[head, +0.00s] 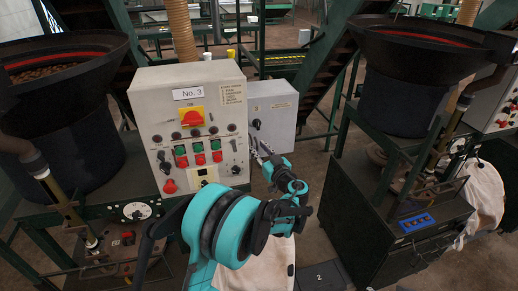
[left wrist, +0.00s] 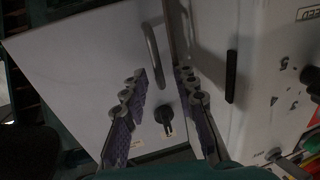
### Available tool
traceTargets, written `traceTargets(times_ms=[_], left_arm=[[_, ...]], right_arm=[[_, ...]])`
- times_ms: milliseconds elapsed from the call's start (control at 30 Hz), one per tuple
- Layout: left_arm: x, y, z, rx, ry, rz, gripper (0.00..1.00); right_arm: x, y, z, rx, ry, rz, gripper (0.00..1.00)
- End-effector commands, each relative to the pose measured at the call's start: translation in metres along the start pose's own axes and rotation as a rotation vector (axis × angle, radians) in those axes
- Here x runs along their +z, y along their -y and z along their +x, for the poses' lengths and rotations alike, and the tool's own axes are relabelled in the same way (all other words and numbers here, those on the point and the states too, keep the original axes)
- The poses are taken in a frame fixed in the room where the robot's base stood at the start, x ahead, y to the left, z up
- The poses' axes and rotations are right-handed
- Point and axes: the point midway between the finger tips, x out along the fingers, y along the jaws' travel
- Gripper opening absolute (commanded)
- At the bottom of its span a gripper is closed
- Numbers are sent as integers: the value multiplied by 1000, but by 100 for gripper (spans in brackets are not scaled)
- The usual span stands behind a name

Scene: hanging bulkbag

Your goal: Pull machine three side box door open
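The machine three control box (head: 190,120) carries a "No. 3" label. Its grey side box (head: 280,112) is on its right, with a dark knob on the door. In the left wrist view the pale door panel (left wrist: 85,70) fills the left half, with a curved metal handle (left wrist: 153,55) and a black knob (left wrist: 165,117). My left gripper (head: 262,150) is in front of the side box, low near its door. In the left wrist view its fingers (left wrist: 161,74) are spread apart with nothing between the pads; the handle shows beyond the fingertips. Whether the door is ajar cannot be told. My right gripper is not visible.
A black hopper (head: 60,80) on a green frame stands left of the control box. Another hopper machine (head: 405,90) stands at right. A green stair frame rises behind the side box. Floor (head: 312,165) shows between the machines.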

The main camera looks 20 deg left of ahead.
Motion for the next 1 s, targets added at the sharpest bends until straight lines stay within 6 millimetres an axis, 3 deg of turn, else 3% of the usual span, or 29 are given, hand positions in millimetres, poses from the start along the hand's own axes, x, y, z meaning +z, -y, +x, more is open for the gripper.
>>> traceTargets(times_ms=[233,333,367,733,1000], left_arm=[[0,0,1,0,0,0,28],[0,0,1,0,0,0,2],[0,0,1,0,0,0,0],[0,-2,-3,-16,0,0,0],[2,-10,-25,-133,0,0,0]], right_arm=[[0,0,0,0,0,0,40],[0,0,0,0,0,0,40],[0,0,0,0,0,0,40],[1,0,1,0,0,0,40],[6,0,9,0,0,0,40]])
